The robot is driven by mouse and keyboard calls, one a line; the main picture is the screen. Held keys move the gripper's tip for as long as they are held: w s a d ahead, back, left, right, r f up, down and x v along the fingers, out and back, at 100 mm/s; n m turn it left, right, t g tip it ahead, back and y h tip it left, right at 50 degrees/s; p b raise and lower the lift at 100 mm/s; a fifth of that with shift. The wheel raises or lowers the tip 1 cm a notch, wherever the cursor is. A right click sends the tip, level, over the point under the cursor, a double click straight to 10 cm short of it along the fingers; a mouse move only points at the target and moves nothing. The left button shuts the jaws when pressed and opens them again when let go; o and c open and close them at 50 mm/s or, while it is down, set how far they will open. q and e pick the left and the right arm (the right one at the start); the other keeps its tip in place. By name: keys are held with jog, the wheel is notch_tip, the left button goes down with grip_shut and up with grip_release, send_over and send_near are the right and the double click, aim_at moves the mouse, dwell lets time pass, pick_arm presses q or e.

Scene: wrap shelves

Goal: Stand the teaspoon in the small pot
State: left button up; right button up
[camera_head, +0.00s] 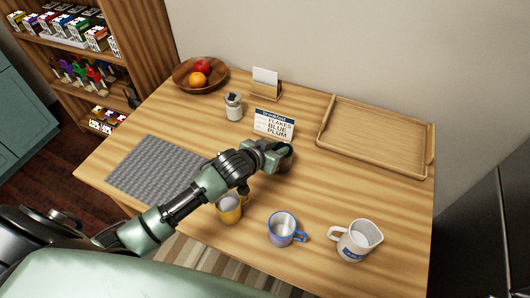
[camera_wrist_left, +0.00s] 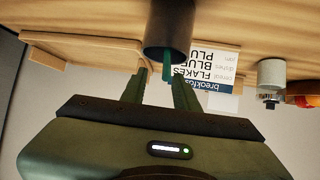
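In the left wrist view, which shows the scene upside down, a dark round small pot (camera_wrist_left: 167,28) stands just beyond my left gripper (camera_wrist_left: 160,76). A thin teal strip, which looks like the teaspoon's handle (camera_wrist_left: 167,64), sticks out of the pot's mouth between my fingertips. The fingers are apart, with a gap visible beside the handle. The spoon's bowl is hidden. In the head view my left gripper (camera_head: 280,152) is over the middle of the table and mostly covers the pot (camera_head: 286,162). My right gripper is not in view.
A breakfast card (camera_head: 273,123) and a jar (camera_head: 234,107) stand behind the gripper. A wooden tray (camera_head: 425,165) is at right. Yellow (camera_head: 231,213) and blue (camera_head: 281,231) mugs and a white jug (camera_head: 352,243) stand in front. A grey mat (camera_head: 150,168) and fruit bowl (camera_head: 183,82) are left.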

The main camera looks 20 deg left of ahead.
pick_arm(q)
jog(key=v, duration=1)
